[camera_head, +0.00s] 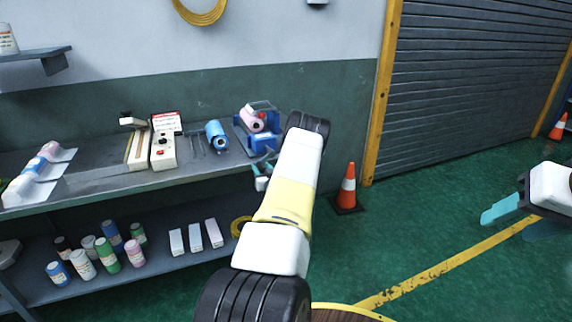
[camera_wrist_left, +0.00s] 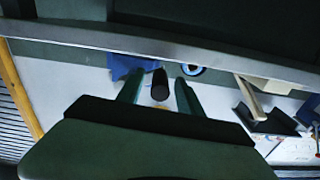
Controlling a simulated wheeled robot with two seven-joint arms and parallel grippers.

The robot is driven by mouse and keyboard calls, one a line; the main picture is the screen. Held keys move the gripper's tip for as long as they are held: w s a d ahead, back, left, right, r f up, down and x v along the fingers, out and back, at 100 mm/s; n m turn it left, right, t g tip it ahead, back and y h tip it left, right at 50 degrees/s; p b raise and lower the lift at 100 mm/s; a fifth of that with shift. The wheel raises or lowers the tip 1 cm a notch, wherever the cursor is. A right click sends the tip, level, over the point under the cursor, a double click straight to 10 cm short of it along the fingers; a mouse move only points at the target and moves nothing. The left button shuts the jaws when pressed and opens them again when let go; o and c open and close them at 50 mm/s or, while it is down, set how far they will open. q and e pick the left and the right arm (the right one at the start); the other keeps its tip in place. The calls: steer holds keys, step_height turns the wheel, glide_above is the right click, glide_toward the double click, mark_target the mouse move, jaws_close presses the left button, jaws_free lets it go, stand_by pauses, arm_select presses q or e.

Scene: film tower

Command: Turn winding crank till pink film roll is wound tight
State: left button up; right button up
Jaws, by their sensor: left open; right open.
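The pink film roll (camera_head: 253,124) sits on a blue winding stand (camera_head: 264,143) at the right end of the bench. My left gripper (camera_head: 265,162) is open at the bench's front edge, just below the stand. In the left wrist view, a black cylinder (camera_wrist_left: 160,86), which looks like the crank's handle, shows between the open fingers of my left gripper (camera_wrist_left: 159,80). I cannot tell whether they touch it. The crank is not clear in the head view. My right gripper (camera_head: 503,210) is open and empty at the far right, away from the bench.
A blue roll (camera_head: 216,137) stands left of the winding stand, with a cream device (camera_head: 163,150) further left. The lower shelf holds several bottles and white boxes. An orange cone (camera_head: 348,188) stands right of the bench. The green floor beyond is mostly clear.

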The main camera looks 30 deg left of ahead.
arm_select(q)
jaws_close()
stand_by(1.4)
